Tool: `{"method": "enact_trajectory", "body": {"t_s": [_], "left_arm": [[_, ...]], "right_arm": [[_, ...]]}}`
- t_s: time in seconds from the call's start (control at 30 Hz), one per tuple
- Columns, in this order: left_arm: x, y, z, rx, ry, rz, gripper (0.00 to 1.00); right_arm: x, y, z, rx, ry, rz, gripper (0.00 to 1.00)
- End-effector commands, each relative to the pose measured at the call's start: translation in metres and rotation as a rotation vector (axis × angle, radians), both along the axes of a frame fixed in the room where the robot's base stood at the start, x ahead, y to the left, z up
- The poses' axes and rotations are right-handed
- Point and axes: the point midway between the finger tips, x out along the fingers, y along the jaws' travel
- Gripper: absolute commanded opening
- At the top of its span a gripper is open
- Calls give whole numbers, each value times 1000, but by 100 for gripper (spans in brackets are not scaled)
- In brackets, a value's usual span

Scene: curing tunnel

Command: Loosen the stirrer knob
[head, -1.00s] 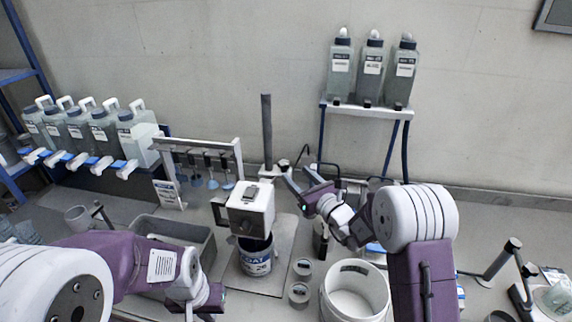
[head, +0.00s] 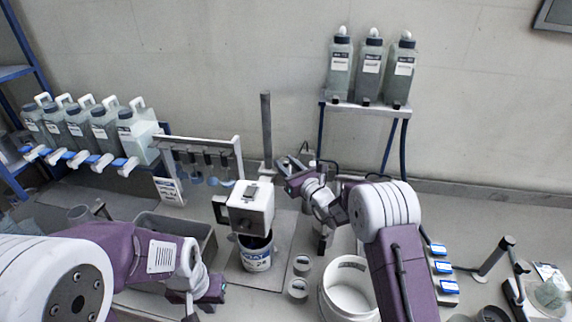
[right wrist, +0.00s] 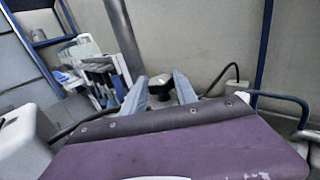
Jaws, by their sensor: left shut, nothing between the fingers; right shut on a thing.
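The stirrer has a white motor head (head: 250,207) over a labelled pail (head: 257,259), beside an upright dark post (head: 266,130). A black stirrer knob (right wrist: 160,84) shows between the fingers in the right wrist view. My right gripper (head: 283,165) is behind and right of the motor head, close to the post, and is shut on the knob. The knob is too small to make out in the head view. My left gripper (head: 205,297) is shut and empty, low in front of the pail and to its left; its fingertips are hard to make out.
A rack with hanging stirrers (head: 205,160) stands left of the post, near a grey bin (head: 180,232). Small cups (head: 299,289) and a white bucket (head: 350,285) stand right of the pail. Jugs (head: 368,70) stand on a shelf behind.

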Motion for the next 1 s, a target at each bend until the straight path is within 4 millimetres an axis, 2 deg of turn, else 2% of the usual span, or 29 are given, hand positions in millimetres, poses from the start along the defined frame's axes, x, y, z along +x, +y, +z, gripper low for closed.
{"method": "enact_trajectory", "body": {"t_s": [0.27,0.5,0.7,1.0], "left_arm": [[0,0,-10,0,0,0,0],[0,0,-21,0,0,0,0],[0,0,-22,0,0,0,0],[0,0,-23,0,0,0,0]], "right_arm": [[1,-3,-2,-2,-2,74,0],[4,-6,-2,-2,-4,254,0],[6,-6,0,-2,-4,423,0],[7,-7,0,0,-2,562,0]]}}
